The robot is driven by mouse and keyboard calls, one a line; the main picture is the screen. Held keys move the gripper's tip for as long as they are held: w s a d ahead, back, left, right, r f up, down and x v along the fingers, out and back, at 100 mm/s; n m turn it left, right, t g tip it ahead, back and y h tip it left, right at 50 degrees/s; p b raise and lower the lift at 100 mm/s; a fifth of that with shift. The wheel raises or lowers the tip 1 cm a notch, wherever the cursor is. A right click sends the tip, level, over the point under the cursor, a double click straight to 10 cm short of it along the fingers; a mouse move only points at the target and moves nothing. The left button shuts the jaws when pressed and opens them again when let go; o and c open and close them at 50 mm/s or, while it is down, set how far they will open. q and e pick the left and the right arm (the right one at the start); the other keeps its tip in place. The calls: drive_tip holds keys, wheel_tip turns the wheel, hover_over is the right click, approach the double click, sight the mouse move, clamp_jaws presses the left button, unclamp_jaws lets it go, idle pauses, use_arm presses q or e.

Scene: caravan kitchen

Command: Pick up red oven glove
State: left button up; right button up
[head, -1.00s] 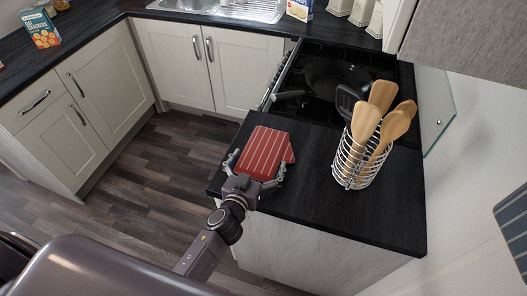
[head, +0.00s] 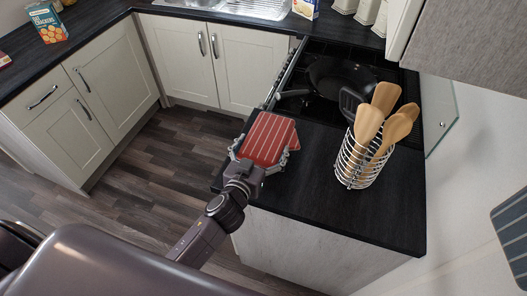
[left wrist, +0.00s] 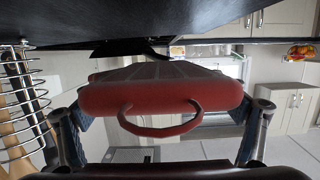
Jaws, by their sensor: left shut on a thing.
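The red oven glove (head: 270,138), with pale stripes, is held between the fingers of my left gripper (head: 264,152) at the left edge of the dark worktop (head: 330,215). It appears raised a little above the worktop. In the left wrist view the glove (left wrist: 160,97) spans between the two fingers, with its red hanging loop facing the camera. The left gripper is shut on the glove's sides. My right gripper is not in view.
A wire holder (head: 352,165) with wooden utensils (head: 369,123) stands right of the glove. A dark pan (head: 340,78) sits on the hob behind. A crackers box (head: 47,23) stands on the far left worktop. Open floor (head: 160,165) lies to the left.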

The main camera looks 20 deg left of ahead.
sight(263, 144)
use_arm(q)
wheel_tip(263, 144, up, 14)
idle(0.3)
idle(1.1)
